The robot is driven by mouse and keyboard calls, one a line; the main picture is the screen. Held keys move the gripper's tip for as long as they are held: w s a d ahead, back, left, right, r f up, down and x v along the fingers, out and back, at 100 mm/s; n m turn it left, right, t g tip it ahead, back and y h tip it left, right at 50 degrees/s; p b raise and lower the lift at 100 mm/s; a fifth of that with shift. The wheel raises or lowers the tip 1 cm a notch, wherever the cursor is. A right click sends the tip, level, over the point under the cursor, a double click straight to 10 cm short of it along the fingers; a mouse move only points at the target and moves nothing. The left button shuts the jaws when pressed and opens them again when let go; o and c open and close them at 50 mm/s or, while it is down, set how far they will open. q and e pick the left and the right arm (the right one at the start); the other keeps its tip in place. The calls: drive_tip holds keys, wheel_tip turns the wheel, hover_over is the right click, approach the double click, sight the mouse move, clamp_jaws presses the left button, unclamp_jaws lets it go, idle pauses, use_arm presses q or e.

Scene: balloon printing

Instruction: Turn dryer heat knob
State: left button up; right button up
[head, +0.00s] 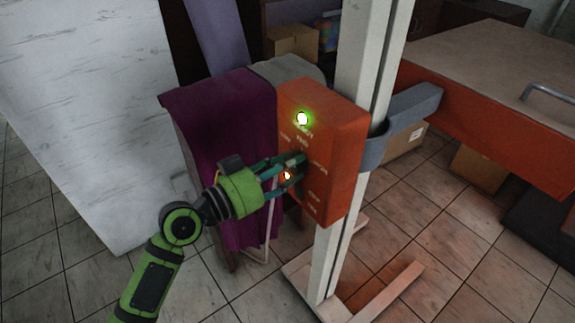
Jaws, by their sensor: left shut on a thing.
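The dryer's orange control box (336,120) is fixed to a white upright post near the middle of the head view. A green light (302,118) glows on its upper front, and a small orange light (287,176) glows lower down. White lettering surrounds the middle of the panel. My left gripper (296,168) reaches in from the left, its teal fingers at the middle of the panel, shut on the heat knob. The fingers hide most of the knob, so its setting cannot be read. My right gripper is not in view.
The white post (350,160) stands on a floor base (310,285). Purple cloth (215,120) hangs just behind and left of the box. A large white panel (85,110) stands at left. An orange-sided table (490,125) and cardboard boxes (405,140) are at right. Tiled floor is open in front.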

use_arm(q)
drive_tip(key=n+p, duration=0.1)
drive_tip(key=n, duration=0.2)
drive_tip(key=n+p, duration=0.1)
drive_tip(key=n, duration=0.3)
drive_tip(key=n+p, duration=0.1)
drive_tip(key=n, duration=0.3)
drive_tip(key=shift+s+f+p, duration=0.1)
drive_tip(key=shift+f+p, duration=0.15)
drive_tip(key=shift+p, duration=0.1)
drive_tip(key=shift+d, duration=0.1)
drive_tip(key=o, duration=1.2)
drive_tip(key=shift+c, duration=0.2)
drive_tip(key=shift+r, duration=0.1)
drive_tip(key=v, duration=1.2)
